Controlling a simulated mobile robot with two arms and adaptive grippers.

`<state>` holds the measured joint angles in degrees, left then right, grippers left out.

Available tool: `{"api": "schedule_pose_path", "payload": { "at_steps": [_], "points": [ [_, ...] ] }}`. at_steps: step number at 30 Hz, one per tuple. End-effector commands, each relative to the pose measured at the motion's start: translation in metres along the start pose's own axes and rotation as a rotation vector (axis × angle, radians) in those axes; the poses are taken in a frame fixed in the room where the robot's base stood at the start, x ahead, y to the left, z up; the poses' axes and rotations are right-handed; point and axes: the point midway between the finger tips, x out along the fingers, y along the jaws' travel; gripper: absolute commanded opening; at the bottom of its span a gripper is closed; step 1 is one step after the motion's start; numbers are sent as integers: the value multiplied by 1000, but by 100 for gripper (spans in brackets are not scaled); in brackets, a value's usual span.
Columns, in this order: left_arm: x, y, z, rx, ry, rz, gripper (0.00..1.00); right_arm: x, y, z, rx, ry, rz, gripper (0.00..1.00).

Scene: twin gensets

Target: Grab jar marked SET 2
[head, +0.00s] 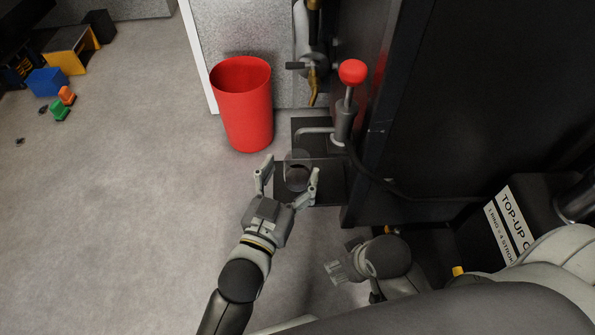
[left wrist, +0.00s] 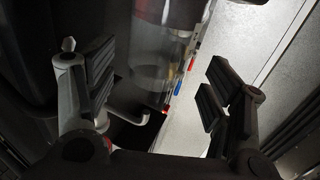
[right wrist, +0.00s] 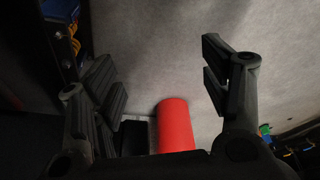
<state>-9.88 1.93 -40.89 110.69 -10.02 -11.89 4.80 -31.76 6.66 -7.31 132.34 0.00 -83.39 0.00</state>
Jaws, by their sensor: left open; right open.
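A clear jar (head: 297,172) with dark contents stands on a dark plate beside the black cabinet. In the head view it sits between the spread fingers of my left gripper (head: 290,178), which is open. The left wrist view also shows the clear jar (left wrist: 160,55) between the two fingers, with a gap on the right finger's side. No SET 2 marking can be read on it. My right gripper (head: 338,271) is open and empty, low beside the cabinet and away from the jar.
A hand pump (head: 345,115) with a red knob and bent spout stands just behind the jar. A red bin (head: 243,105) stands on the floor behind-left. The black cabinet (head: 470,100) closes off the right.

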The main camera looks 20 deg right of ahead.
Motion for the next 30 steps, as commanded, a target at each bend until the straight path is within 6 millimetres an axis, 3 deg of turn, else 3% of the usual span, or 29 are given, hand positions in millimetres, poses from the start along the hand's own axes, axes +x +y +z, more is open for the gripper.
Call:
{"api": "schedule_pose_path", "payload": {
  "at_steps": [7, 17, 28, 30],
  "points": [
    [29, 3, 5, 1, 0, 0, 74, -27, 1, 0, 1, 15, 3, 70],
    [34, 3, 4, 0, -1, 1, 73, -32, 1, 0, 2, 16, 3, 70],
    [34, 3, 4, 0, -1, 1, 26, -32, 1, 0, 2, 16, 3, 70],
    [34, 3, 4, 0, 0, 1, 23, -32, 1, 0, 2, 16, 3, 70]
  ]
}}
